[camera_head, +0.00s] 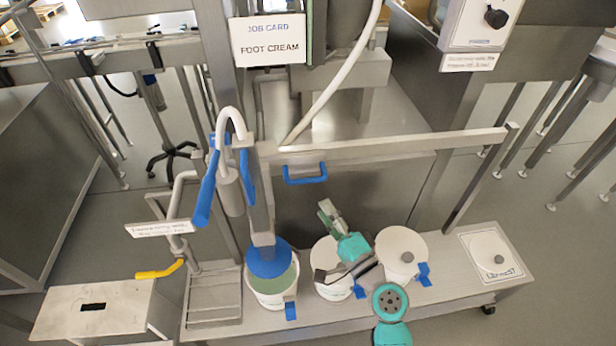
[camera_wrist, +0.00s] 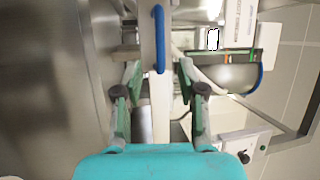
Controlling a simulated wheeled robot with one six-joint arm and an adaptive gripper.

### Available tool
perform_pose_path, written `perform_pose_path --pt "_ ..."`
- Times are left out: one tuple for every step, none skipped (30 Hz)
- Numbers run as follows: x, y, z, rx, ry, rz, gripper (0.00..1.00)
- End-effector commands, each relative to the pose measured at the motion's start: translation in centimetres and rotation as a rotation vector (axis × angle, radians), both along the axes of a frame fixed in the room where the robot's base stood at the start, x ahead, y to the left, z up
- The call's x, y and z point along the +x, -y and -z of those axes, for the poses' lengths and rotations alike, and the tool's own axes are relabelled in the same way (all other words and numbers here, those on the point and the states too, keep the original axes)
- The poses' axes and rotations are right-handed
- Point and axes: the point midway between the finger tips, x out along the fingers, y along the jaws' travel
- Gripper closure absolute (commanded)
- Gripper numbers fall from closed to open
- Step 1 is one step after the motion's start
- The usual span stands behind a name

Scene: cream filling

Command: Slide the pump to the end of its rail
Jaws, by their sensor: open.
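The pump (camera_head: 262,212) is a grey column with blue levers and a white hose. It stands at the left end of the pale horizontal rail (camera_head: 400,143), with a blue disc at its foot over the left bucket. A blue handle (camera_head: 305,179) hangs just below the rail, right of the pump; in the wrist view the handle (camera_wrist: 158,38) lies ahead, between the lines of my fingers. My gripper (camera_head: 328,214) is open and empty, below and right of the handle, apart from it. Its fingers (camera_wrist: 156,92) are spread in the wrist view. The rail's right end is clear.
Below the rail, a bench holds the left bucket (camera_head: 272,291) with green content, a middle bucket (camera_head: 334,290) partly behind my arm, and a right bucket (camera_head: 401,246). A lid plate (camera_head: 489,254) lies at right. A yellow-handled valve (camera_head: 160,270) stands at left.

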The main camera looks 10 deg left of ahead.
Motion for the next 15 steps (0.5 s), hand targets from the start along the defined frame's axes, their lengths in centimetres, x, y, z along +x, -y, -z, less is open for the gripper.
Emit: perform_pose_path --pt "0.3 -0.3 -0.1 0.001 0.0 -0.002 0.6" --pt "0.5 -0.5 -0.2 0.001 0.0 -0.002 0.6" --pt "0.9 -0.7 -0.3 0.001 0.002 -0.002 0.6" --pt "1.2 -1.0 -0.4 0.0 0.002 -0.002 0.6" --pt "1.5 -1.3 -0.4 0.0 0.002 -0.002 0.6" --pt "2.0 -1.7 -0.6 0.0 0.002 -0.002 0.6" --pt "2.4 -2.1 -0.7 0.0 0.002 -0.002 0.6" --pt "2.9 -2.4 -0.7 0.0 0.002 -0.002 0.6" --pt "3.5 -2.8 -0.8 -0.001 0.002 -0.002 0.6" --pt "3.8 -3.2 -1.0 -0.001 0.003 -0.002 0.6" --pt "4.2 -3.5 -1.0 0.0 0.003 -0.001 0.6" --pt "4.8 -3.9 -1.1 0.0 0.001 -0.001 0.6" --pt "5.2 -4.2 -1.2 -0.001 0.002 -0.001 0.6" --pt "5.5 -4.5 -1.3 -0.001 0.002 -0.001 0.6" --pt "6.0 -4.9 -1.4 -0.001 0.002 -0.001 0.6"
